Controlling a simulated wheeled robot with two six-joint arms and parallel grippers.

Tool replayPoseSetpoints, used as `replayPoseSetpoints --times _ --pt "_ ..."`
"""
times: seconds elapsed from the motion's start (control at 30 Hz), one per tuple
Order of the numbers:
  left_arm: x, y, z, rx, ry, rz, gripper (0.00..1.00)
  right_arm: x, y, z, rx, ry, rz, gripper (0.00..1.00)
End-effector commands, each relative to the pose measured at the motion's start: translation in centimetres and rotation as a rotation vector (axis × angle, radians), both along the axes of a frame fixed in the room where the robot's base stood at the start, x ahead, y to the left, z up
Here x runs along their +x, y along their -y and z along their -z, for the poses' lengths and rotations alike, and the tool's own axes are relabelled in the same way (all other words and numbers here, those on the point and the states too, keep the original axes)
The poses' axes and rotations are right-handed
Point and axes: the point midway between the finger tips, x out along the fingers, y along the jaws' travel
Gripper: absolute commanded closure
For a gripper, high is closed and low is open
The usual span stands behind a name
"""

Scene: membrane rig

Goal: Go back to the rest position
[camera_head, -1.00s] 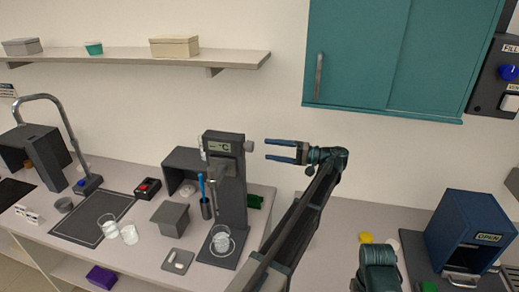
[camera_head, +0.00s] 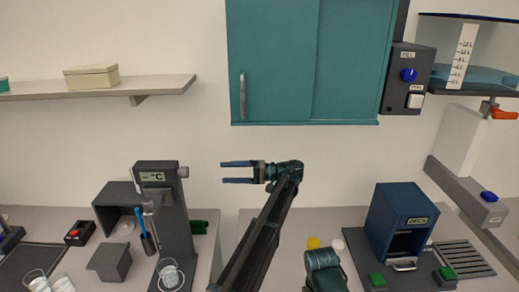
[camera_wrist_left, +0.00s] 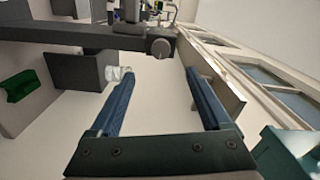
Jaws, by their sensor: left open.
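My left gripper (camera_head: 224,173) is raised in front of the wall. Its two blue fingers point left, apart, with nothing between them. In the left wrist view its fingers (camera_wrist_left: 160,74) also show spread and empty. The grey stand (camera_head: 172,210) with the °C display is to the left of the fingers, and I see a gap between them in the head view. A dark teal part of my other arm (camera_head: 324,270) shows at the bottom; its gripper is not visible.
A teal wall cabinet (camera_head: 300,62) hangs above the gripper. A blue box oven (camera_head: 402,222) stands on the right counter. A glass beaker (camera_head: 170,272) sits at the stand's foot. A shelf (camera_head: 100,88) is at upper left. The wall around the gripper is clear.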

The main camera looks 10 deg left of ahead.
Motion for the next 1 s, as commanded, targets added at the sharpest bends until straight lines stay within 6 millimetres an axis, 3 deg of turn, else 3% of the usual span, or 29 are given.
replayPoseSetpoints --times 0.17,0.37,0.5,0.6,0.8,1.0 --pt "-3.1 -1.5 2.9 -0.142 -0.034 0.026 0.19 0.0 0.0 0.0 0.0 0.0 0.0 0.5" --pt "-10.6 -2.5 11.3 -0.569 -0.093 0.125 0.19 0.0 0.0 0.0 0.0 0.0 0.0 0.5" --pt "-15.6 -0.4 16.6 -0.883 -0.09 0.208 0.19 0.0 0.0 0.0 0.0 0.0 0.0 0.5" --pt "-18.4 1.8 19.0 -1.073 -0.068 0.261 0.19 0.0 0.0 0.0 0.0 0.0 0.0 0.5" --pt "-22.4 6.2 21.3 -1.346 -0.005 0.34 0.19 0.0 0.0 0.0 0.0 0.0 0.0 0.5" --pt "-25.6 10.2 21.9 -1.561 0.075 0.405 0.19 0.0 0.0 0.0 0.0 0.0 0.0 0.5"
